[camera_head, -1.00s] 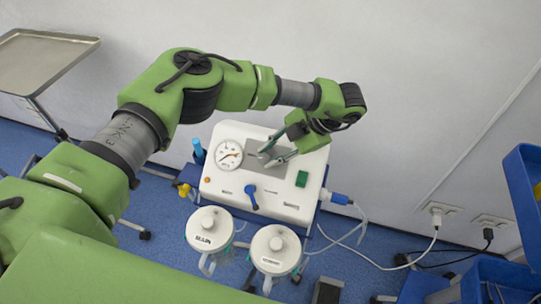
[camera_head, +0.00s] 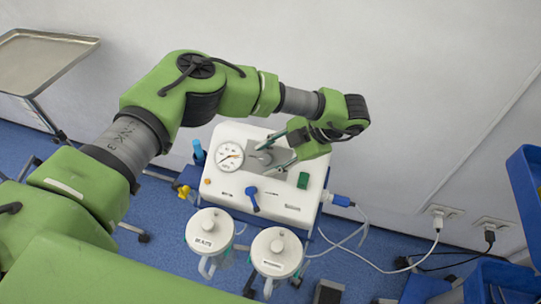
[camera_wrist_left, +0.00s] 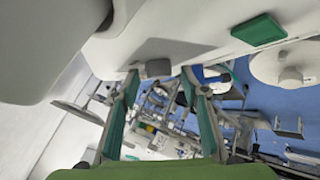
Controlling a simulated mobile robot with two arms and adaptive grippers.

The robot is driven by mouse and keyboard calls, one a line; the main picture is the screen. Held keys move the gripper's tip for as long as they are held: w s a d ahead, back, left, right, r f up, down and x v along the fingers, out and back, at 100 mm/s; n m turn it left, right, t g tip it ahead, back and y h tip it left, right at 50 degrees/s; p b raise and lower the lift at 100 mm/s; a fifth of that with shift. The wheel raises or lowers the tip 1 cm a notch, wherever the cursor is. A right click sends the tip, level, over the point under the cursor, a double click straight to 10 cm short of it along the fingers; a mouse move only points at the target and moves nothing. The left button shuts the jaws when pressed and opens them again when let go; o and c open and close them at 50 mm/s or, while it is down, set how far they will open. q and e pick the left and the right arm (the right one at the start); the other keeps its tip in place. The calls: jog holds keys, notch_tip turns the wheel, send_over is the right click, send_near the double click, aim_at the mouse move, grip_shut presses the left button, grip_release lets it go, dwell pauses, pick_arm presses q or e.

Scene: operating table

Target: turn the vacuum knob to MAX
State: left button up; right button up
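The white suction unit (camera_head: 222,194) stands against the wall. On its top are a round pressure gauge (camera_head: 229,156), a blue lever (camera_head: 252,198) and a green switch (camera_head: 303,180). A short grey knob (camera_wrist_left: 158,68) shows in the left wrist view, beside the unit's white panel. My left gripper (camera_head: 263,159) is over the grey plate on the unit's top. Its fingers are spread and empty. In the left wrist view, the fingertips (camera_wrist_left: 160,74) lie on either side of the knob, and I cannot tell whether they touch it. Any knob marking is not readable. My right gripper is not in view.
Two lidded canisters (camera_head: 210,230) (camera_head: 275,252) hang at the unit's front. A hose and cables run right to wall sockets (camera_head: 438,213). A metal tray (camera_head: 40,62) stands at upper left. A blue bin (camera_head: 525,190) is at the right edge.

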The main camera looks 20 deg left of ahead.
pick_arm(q)
jog(key=shift+w+d, duration=0.1)
jog(key=shift+d, duration=0.05)
jog(key=shift+d+r, duration=0.2)
jog(key=shift+r, duration=0.05)
jog(key=v, duration=1.1)
jog(key=shift+r, duration=0.15)
